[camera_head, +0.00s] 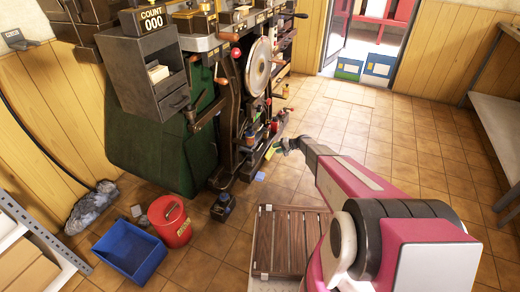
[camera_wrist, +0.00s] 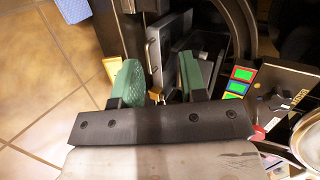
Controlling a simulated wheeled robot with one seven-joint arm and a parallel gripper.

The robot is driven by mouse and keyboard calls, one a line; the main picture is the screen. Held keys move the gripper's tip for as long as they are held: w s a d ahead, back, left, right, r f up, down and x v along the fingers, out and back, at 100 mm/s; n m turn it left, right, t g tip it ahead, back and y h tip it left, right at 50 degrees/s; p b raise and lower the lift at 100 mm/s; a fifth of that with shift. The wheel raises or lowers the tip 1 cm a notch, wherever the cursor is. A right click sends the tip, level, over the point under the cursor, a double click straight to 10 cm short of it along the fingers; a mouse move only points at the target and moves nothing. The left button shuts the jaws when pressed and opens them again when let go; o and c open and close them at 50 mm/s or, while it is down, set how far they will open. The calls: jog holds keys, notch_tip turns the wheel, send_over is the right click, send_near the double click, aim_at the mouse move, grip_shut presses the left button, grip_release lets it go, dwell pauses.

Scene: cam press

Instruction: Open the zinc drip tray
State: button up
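My gripper (camera_head: 283,147) reaches low toward the front of the dark cam press machine (camera_head: 235,140) in the head view. In the wrist view my gripper (camera_wrist: 160,76) shows two green fingers spread apart, with nothing clearly clamped between them. A grey metal panel edge (camera_wrist: 153,55), which may be the zinc drip tray, stands just beyond and between the fingertips. A small brass-coloured piece (camera_wrist: 156,94) shows between the fingers, nearer the left one; I cannot tell whether it touches. The tray is not clearly distinguishable in the head view, where dark machine parts crowd the area.
A blue bin (camera_head: 128,250), a red bucket (camera_head: 170,221) and a small dark can (camera_head: 222,207) stand on the tiled floor at left. A slatted wooden platform (camera_head: 287,240) lies near my base. A grey bench (camera_head: 500,130) stands at right. Open floor lies between machine and bench.

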aim_at(260, 147)
jog(key=w+a+f+m+t+y, duration=0.2)
jog(key=w+f+t+y, duration=0.1)
jog(key=w+f, duration=0.95)
jog(key=x, duration=1.1)
jog(key=shift+r, duration=0.2)
jog(key=shift+c, duration=0.3)
jog(key=shift+d, duration=0.1)
grip_shut()
